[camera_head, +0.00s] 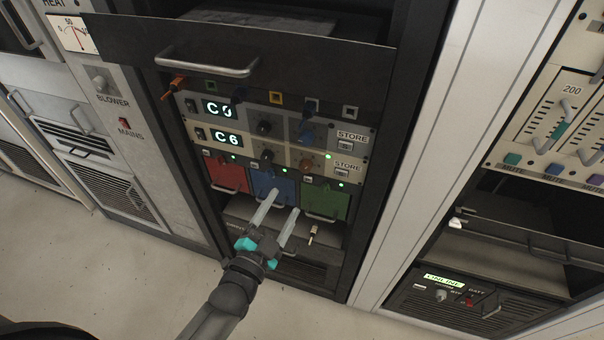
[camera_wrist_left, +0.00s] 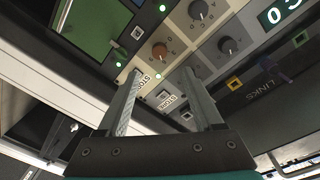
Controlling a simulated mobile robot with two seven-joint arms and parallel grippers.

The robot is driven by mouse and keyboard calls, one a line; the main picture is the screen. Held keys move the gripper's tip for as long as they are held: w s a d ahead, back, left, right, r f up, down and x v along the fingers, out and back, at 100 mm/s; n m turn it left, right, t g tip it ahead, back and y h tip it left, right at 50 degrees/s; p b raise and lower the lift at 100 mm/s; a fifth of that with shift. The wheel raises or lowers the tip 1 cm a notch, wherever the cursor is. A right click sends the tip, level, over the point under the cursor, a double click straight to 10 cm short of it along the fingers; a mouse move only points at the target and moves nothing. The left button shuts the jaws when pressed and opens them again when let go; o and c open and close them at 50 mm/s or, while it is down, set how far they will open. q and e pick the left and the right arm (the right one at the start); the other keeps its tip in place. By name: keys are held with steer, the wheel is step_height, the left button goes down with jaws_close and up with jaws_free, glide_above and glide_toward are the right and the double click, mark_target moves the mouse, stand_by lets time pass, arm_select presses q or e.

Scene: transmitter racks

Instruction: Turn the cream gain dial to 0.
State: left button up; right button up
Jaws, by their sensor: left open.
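The cream panel (camera_head: 232,150) sits below a grey panel (camera_head: 240,115) in the middle rack. It has a display (camera_head: 227,139) reading C6, a dark dial (camera_head: 267,156) and a brown dial (camera_head: 305,164). I cannot read which dial is marked gain. The brown dial (camera_wrist_left: 159,50) and dark dial (camera_wrist_left: 198,9) also show in the left wrist view. My left gripper (camera_head: 284,202) is open and empty, below the panel in the head view, in front of the coloured doors. In the wrist view its fingertips (camera_wrist_left: 161,72) point toward the brown dial, apart from it. My right gripper is not in view.
Red (camera_head: 226,173), blue (camera_head: 272,185) and green (camera_head: 325,201) doors with handles lie below the panel. The grey panel's display reads C0. Floor at left is clear.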

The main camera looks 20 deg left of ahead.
mark_target(304, 169)
arm_select(q)
steer(key=w, duration=0.3)
steer(key=w+d+b, duration=0.1)
steer(key=w, duration=0.6)
steer(key=shift+w+d+b, duration=0.15)
steer(key=shift+w+b, duration=0.15)
steer(key=shift+b, duration=0.1)
jaws_close()
